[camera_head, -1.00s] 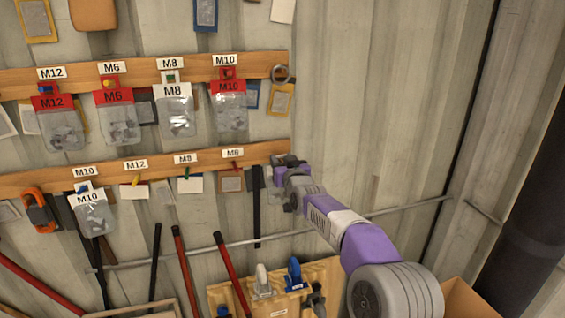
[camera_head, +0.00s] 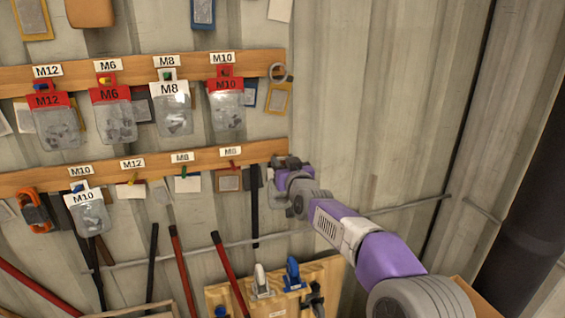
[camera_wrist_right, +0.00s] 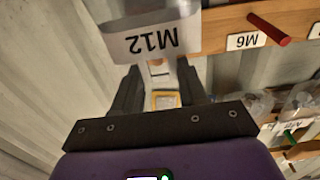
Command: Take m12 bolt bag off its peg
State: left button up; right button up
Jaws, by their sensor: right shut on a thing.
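My right gripper (camera_head: 280,163) is near the right end of the lower wooden rail. In the right wrist view, the gripper (camera_wrist_right: 157,75) is shut on a clear bag with a white M12 header card (camera_wrist_right: 150,40), which appears upside down. The bag's body is cut off at the top of that view. In the head view, the gripper mostly hides it. A different M12 bag, with a red card (camera_head: 48,100), hangs at the left of the upper rail. My left gripper is not in view.
The upper rail (camera_head: 135,73) also holds M6, M8 and M10 bags. The lower rail (camera_head: 105,172) has an M10 bag (camera_head: 86,197); its yellow, green and red pegs look bare. A red peg (camera_wrist_right: 270,30) juts out near the gripper. The wall to the right is clear.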

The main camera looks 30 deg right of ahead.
jog(key=shift+s, duration=0.35)
